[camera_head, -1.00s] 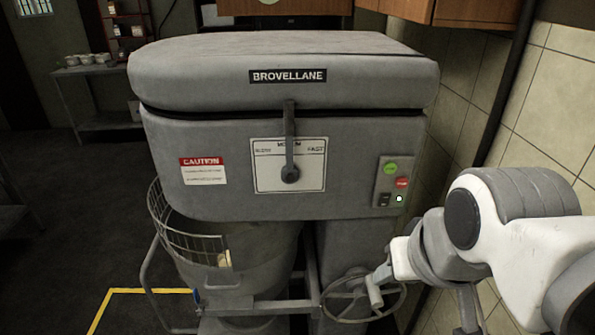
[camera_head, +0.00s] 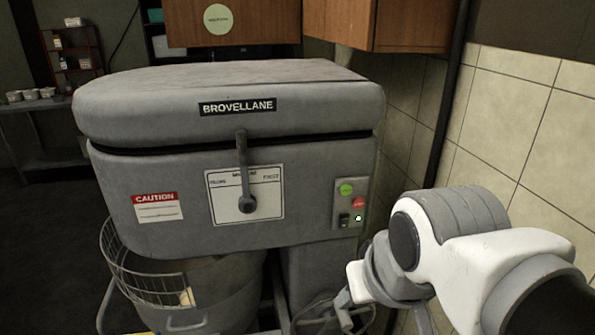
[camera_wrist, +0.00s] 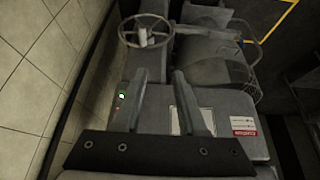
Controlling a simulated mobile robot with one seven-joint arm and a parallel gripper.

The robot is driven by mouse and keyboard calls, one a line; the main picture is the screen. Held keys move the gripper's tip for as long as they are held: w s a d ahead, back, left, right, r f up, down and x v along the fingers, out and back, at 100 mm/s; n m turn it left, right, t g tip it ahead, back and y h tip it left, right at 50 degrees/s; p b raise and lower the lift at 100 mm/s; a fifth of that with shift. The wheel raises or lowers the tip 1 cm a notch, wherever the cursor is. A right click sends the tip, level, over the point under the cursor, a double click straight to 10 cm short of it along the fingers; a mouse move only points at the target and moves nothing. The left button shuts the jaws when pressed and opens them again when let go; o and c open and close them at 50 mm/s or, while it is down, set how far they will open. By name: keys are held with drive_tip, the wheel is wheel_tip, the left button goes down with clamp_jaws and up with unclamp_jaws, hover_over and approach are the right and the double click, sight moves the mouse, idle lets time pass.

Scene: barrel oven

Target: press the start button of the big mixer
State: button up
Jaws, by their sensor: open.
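The big mixer (camera_head: 230,110) is a grey machine labelled BROVELLANE, filling the left and middle of the head view. A small control panel (camera_head: 351,203) sits at the lower right of its front. The lit lamp (camera_wrist: 122,96) shows left of the fingers there. In the head view my arm stands right of the panel; I cannot make out the fingertips.
A lever (camera_head: 245,180) hangs on the mixer's front. A wire guard (camera_head: 135,268) and bowl (camera_head: 225,290) are below. A handwheel (camera_wrist: 146,31) shows in the wrist view. A tiled wall (camera_head: 530,140) and dark pipe (camera_head: 445,110) are at the right, with wooden cabinets (camera_head: 400,25) above.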

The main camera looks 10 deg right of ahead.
clamp_jaws()
idle(1.5)
